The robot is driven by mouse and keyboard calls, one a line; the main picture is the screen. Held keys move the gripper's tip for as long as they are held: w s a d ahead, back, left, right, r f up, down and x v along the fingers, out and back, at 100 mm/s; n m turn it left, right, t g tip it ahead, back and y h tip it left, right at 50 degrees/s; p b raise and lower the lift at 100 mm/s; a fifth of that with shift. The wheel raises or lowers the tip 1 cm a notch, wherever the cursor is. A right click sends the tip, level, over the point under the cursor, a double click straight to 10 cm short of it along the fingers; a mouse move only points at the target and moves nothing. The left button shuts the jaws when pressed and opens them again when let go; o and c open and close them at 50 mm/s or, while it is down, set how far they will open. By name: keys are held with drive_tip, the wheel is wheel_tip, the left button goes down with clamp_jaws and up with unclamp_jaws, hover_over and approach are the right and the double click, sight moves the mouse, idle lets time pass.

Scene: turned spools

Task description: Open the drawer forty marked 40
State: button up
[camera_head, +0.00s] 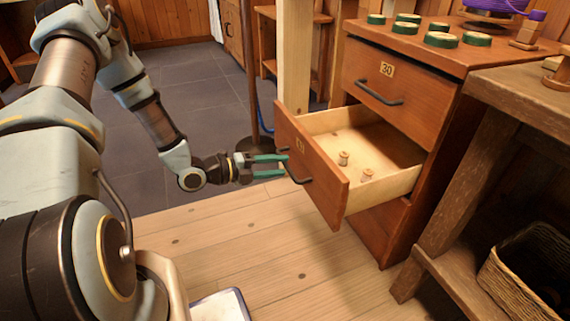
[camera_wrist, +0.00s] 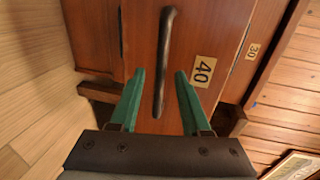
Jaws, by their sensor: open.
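The drawer marked 40 (camera_head: 310,172) is pulled out from the wooden cabinet, and its inside shows in the head view. Two small spools (camera_head: 343,158) stand or lie on its pale floor. Its number plate (camera_wrist: 203,71) reads 40 in the wrist view. Its dark bar handle (camera_wrist: 164,62) lies between the lines of my green fingers in the wrist view. My gripper (camera_head: 286,165) is open, in front of the drawer face by the handle. Whether the fingers touch the handle or face is unclear.
The drawer marked 30 (camera_head: 400,92) is shut above. Several green-rimmed discs (camera_head: 442,40) sit on the cabinet top. A rough wooden bench (camera_head: 520,88) stands close at right, with a wicker basket (camera_head: 525,275) low down. The plank floor (camera_head: 240,235) before the drawer is clear.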

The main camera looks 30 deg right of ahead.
drive_tip(key=p+v, duration=0.1)
drive_tip(key=v, duration=0.7)
drive_tip(key=s+a+r+m+g+y, duration=0.2)
drive_tip(key=s+a+r+m+y, duration=0.25)
drive_tip(key=m, duration=0.55)
drive_tip(key=s+a+r+m+g+y, duration=0.25)
drive_tip(key=a+m+y, duration=0.35)
drive_tip(key=m, duration=0.4)
drive_tip(key=w+a+r+m+t+y+p, duration=0.1)
drive_tip(key=a+r+m+t+y, duration=0.1)
drive_tip(key=a+r+m+t, duration=0.4)
drive_tip(key=w+a+r+m+t+y, duration=0.1)
drive_tip(key=w+a+r+m+y, duration=0.2)
drive_tip(key=a+m, duration=0.65)
wheel_tip(320, 180, up, 30)
drive_tip(key=s+d+m+p, duration=0.1)
drive_tip(key=p, duration=2.7)
drive_tip(key=shift+s+d+f+p, duration=0.15)
drive_tip(key=shift+d+f+p, duration=0.05)
drive_tip(key=shift+d+p, duration=0.15)
